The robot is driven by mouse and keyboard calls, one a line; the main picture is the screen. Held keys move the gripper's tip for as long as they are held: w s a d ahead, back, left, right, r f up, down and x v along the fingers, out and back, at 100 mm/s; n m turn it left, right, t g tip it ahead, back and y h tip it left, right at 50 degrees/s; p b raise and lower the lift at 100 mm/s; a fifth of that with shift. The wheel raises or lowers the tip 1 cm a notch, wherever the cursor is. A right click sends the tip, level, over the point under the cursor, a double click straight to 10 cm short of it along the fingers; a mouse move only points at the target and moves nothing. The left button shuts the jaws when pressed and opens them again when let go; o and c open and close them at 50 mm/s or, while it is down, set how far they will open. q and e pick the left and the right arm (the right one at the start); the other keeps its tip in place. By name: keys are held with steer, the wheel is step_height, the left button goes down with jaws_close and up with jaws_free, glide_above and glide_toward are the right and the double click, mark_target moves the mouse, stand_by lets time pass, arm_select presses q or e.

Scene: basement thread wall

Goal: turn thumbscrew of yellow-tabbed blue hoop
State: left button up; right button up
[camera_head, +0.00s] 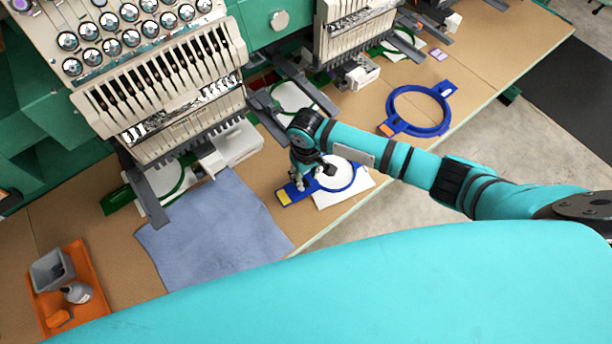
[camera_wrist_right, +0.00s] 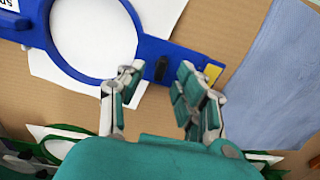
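The yellow-tabbed blue hoop (camera_head: 294,190) lies on the brown table over a white sheet in the head view. Its yellow tab (camera_head: 284,198) points left. In the right wrist view the hoop's blue arm (camera_wrist_right: 151,46) carries a small black thumbscrew (camera_wrist_right: 161,69) beside the yellow tab (camera_wrist_right: 213,72). My right gripper (camera_head: 309,183) is above this arm; in the right wrist view its open fingers (camera_wrist_right: 159,72) stand on either side of the thumbscrew, with visible gaps. Whether the fingertips are level with the thumbscrew, I cannot tell. My left gripper is not in view.
A blue cloth (camera_head: 213,235) lies left of the near hoop. Embroidery machine heads (camera_head: 165,110) stand behind, with green hoops below. An orange tray (camera_head: 93,303) sits at the lower left.

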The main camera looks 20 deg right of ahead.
steer(key=shift+f, duration=0.9)
jaws_close()
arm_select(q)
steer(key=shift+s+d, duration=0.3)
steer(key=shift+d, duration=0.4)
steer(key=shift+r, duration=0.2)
